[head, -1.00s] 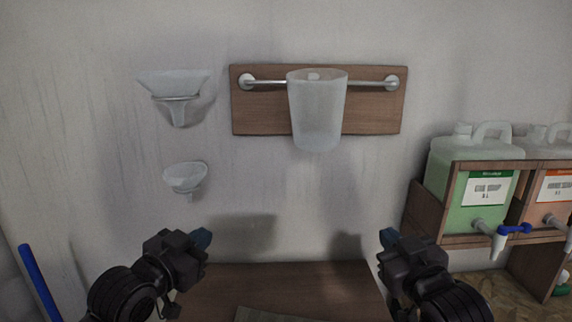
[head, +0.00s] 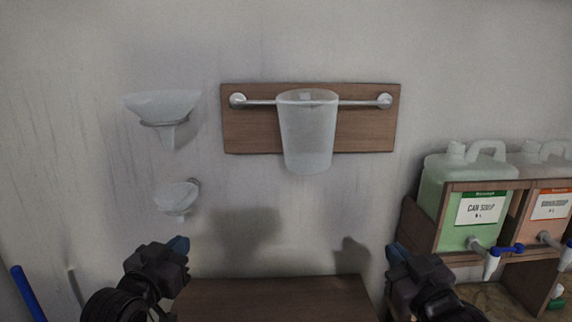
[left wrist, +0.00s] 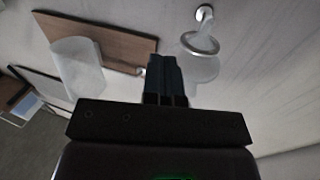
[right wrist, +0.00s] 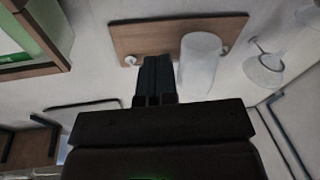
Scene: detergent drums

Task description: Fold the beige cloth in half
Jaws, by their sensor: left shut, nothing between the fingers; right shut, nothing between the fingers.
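The beige cloth is not in any view now. My left gripper (head: 180,246) is shut and empty, raised in front of the wall by the left edge of the brown wooden surface (head: 275,300). Its shut blue fingers also show in the left wrist view (left wrist: 166,78). My right gripper (head: 396,253) is shut and empty, near the right edge of that surface. Its fingers also show in the right wrist view (right wrist: 154,80). The front of the wooden surface is cut off by the bottom of the head view.
A translucent cup (head: 307,135) hangs from a rail on a wooden wall board (head: 250,130). Two funnels, an upper one (head: 162,105) and a lower one (head: 176,197), hang at left. A green soap canister (head: 440,185) stands in a wooden rack at right. A blue pole (head: 27,292) is lower left.

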